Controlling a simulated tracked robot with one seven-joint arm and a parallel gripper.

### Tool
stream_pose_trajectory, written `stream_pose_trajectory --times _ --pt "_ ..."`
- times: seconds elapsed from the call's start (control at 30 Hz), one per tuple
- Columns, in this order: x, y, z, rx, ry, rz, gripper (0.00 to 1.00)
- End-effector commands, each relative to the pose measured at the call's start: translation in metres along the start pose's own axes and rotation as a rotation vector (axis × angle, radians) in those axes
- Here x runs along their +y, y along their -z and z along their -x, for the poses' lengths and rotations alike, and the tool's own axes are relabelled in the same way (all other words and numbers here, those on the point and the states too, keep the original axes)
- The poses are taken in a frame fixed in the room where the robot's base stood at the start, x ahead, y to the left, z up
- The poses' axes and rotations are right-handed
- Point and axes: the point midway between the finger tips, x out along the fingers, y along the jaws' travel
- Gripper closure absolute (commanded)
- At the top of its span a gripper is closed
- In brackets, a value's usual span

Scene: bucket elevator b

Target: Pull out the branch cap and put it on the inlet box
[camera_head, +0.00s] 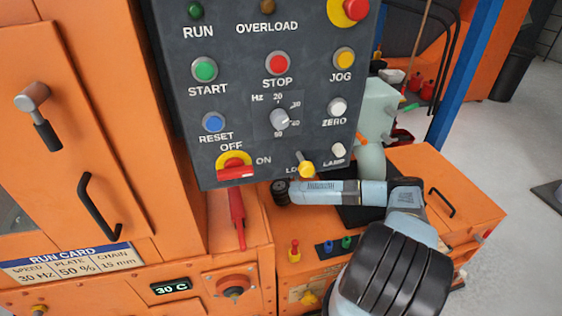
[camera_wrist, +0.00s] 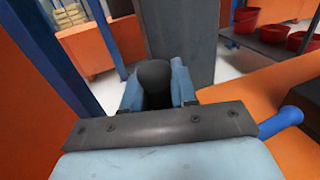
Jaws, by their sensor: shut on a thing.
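In the wrist view my gripper (camera_wrist: 157,92) has its pale blue fingers shut on a dark, round-ended piece, which I take to be the branch cap (camera_wrist: 155,78). Its lower part is hidden between the fingers. In the head view my pale blue arm reaches left below the dark control panel. A small black ribbed round piece (camera_head: 281,192) shows at the arm's left end; I cannot tell whether it is the cap or part of my arm. I cannot pick out the inlet box with certainty in either view.
The control panel (camera_head: 235,120) hangs close above my arm, with a red lever (camera_head: 237,215) to the left. An orange cabinet (camera_head: 455,185) stands at the right. In the wrist view a grey column (camera_wrist: 180,35) stands close ahead, and red buckets (camera_wrist: 265,33) sit at the right.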

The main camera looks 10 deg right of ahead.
Motion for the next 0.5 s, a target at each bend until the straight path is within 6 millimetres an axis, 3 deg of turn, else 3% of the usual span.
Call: stream_pose_trajectory --times 0.1,0.5 --pt "-0.0002 0.0001 0.0001 0.000 0.000 0.000 1.00" --pt "-0.0002 -0.0023 0.0000 -0.001 0.000 0.000 1.00"
